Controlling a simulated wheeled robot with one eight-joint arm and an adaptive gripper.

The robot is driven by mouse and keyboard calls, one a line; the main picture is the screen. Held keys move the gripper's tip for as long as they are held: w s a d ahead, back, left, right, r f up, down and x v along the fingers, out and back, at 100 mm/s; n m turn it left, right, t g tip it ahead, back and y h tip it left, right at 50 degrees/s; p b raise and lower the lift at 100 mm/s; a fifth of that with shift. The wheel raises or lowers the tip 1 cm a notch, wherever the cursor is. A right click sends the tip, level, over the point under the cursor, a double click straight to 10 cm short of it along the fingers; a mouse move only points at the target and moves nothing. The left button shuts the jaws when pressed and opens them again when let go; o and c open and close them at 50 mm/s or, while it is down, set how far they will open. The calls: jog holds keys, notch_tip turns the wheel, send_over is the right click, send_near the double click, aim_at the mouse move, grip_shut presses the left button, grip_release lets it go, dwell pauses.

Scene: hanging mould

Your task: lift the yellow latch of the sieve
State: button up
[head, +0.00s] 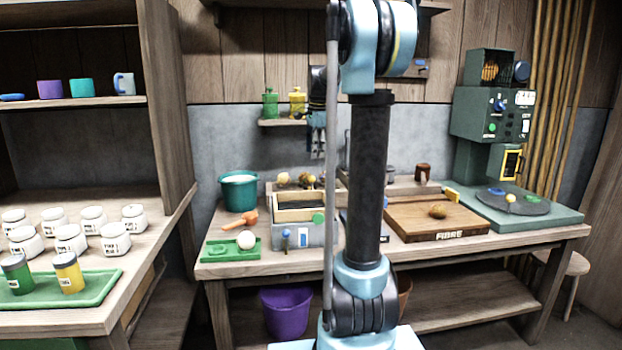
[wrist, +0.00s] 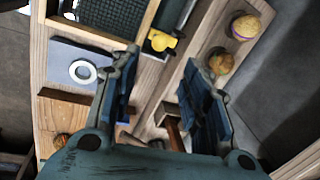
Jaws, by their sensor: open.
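The yellow latch (wrist: 160,40) shows in the wrist view, beside a wooden-framed box with a dark mesh, which looks like the sieve (wrist: 92,35). What looks like the same box (head: 290,213), with a pale wooden rim and grey body, stands on the bench in the head view. I cannot make out its latch there; my arm hides part of that area. My gripper (wrist: 160,64) is open and empty, its fingertips pointing towards the latch side of the box. In the head view my gripper (head: 317,150) hangs above the back of the bench, partly behind my arm.
Round tan balls (wrist: 246,27) sit on a wooden strip right of the latch. A grey panel with a white ring (wrist: 83,72) and a wooden-handled tool (wrist: 172,128) lie near the fingers. A teal bucket (head: 239,192) and a wooden board (head: 415,220) flank the box.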

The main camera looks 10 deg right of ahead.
jog(key=f, duration=0.3)
jog(key=w+f, duration=0.1)
jog(key=f, duration=0.3)
jog(key=w+f, duration=0.1)
jog(key=f, duration=0.3)
jog(key=shift+a+f, duration=0.25)
grip_shut()
